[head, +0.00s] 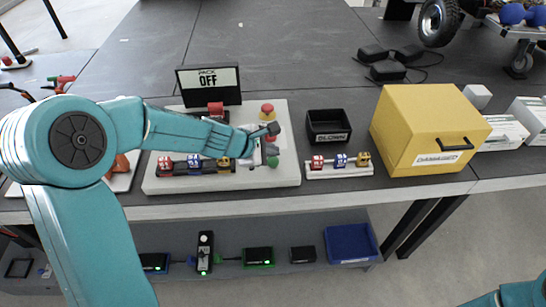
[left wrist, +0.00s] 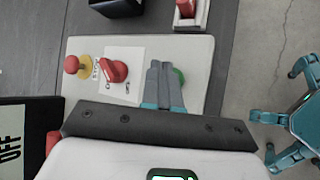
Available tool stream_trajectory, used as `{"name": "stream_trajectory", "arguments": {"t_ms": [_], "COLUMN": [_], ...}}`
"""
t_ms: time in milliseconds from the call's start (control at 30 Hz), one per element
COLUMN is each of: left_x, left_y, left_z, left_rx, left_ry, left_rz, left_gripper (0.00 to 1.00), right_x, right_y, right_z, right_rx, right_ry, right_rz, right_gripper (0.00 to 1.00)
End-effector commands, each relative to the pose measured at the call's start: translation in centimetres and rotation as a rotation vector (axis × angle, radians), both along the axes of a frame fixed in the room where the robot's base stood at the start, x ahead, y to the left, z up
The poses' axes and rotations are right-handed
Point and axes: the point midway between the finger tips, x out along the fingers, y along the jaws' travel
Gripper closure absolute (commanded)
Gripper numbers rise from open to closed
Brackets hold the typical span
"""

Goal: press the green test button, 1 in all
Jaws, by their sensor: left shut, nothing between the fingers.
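The green test button (head: 272,162) is on the right part of a white panel (head: 220,180), just below my left gripper (head: 268,148) in the head view. My left gripper is shut and empty. In the left wrist view its closed fingers (left wrist: 160,75) overlap the green button (left wrist: 180,77), and only the button's right side shows beside them. I cannot tell whether the fingertips touch it. My right gripper is out of view.
A red knob (left wrist: 114,71) and a red mushroom button on yellow (head: 267,111) share the panel. A display (head: 209,84) reads PACK OFF. A black bin (head: 328,126) and yellow box (head: 420,130) stand to the right.

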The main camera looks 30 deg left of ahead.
Motion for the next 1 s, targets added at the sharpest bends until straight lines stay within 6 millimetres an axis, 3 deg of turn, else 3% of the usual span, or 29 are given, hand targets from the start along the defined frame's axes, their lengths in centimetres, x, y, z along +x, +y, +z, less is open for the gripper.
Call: {"name": "stream_trajectory", "arguments": {"t_ms": [233, 667, 1000], "left_x": [0.0, 0.0, 0.0], "left_y": [0.0, 0.0, 0.0], "left_z": [0.7, 5.0, 5.0], "left_rx": [0.000, 0.000, 0.000], "left_ry": [-0.001, -0.001, 0.000], "left_rz": [0.001, 0.001, 0.000], "left_gripper": [1.00, 1.00, 1.00], "right_x": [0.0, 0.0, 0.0], "right_y": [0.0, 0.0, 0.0], "right_z": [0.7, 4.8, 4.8], "right_rx": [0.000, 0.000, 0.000], "right_ry": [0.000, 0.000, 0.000], "right_rz": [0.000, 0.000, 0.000], "right_gripper": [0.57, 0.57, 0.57]}}
